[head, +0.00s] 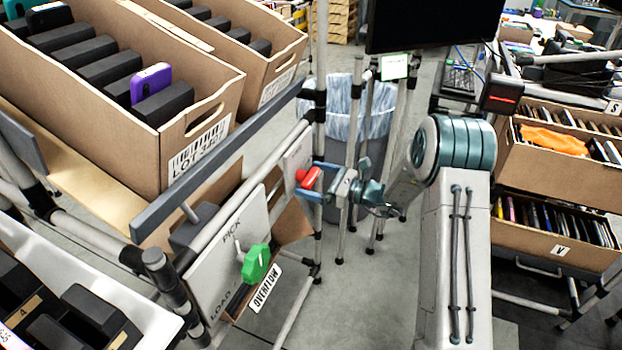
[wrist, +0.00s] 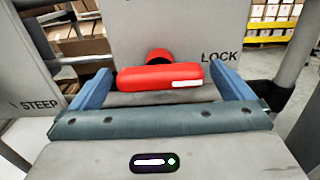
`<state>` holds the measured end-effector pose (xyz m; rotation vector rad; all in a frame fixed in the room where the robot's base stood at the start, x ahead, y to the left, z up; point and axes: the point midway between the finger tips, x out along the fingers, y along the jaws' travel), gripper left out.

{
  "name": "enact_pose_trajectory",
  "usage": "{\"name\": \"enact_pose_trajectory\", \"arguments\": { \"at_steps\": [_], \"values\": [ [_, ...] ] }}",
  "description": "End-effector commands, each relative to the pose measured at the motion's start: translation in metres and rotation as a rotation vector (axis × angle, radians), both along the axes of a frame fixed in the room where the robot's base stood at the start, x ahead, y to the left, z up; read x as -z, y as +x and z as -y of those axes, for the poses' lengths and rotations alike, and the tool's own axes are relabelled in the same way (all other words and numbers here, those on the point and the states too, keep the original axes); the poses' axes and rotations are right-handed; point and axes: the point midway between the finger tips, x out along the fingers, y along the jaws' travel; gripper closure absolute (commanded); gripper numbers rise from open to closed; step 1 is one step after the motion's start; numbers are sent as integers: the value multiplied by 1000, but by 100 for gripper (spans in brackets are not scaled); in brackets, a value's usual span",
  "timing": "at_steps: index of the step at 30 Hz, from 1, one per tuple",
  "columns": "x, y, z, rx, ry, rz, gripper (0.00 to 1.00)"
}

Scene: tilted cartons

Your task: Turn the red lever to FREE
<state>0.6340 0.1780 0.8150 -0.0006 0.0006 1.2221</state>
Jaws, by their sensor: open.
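The red lever (wrist: 160,77) lies nearly level across the middle of the wrist view, on a round red hub against a grey plate. A white mark is near its right end, and the word LOCK is on the plate to the right. No FREE label is readable. My gripper (wrist: 160,71) is open, with one blue finger on each side of the lever's ends. I cannot tell whether either finger touches it. In the head view the red lever (head: 308,177) shows small at my gripper (head: 322,181), partly hidden by the fingers.
A green lever (head: 256,263) sits on a white plate (head: 226,255) marked PICK and LOAD. A lined bin (head: 345,105) stands behind my gripper. Cartons fill the right rack.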

Motion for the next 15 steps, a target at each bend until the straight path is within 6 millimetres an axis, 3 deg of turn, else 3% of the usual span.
{"name": "enact_pose_trajectory", "arguments": {
  "at_steps": [12, 15],
  "values": [
    [0, 3, -9, 0, 1, -1, 0],
    [0, 3, -9, 0, 1, 0, 25]
  ]
}}
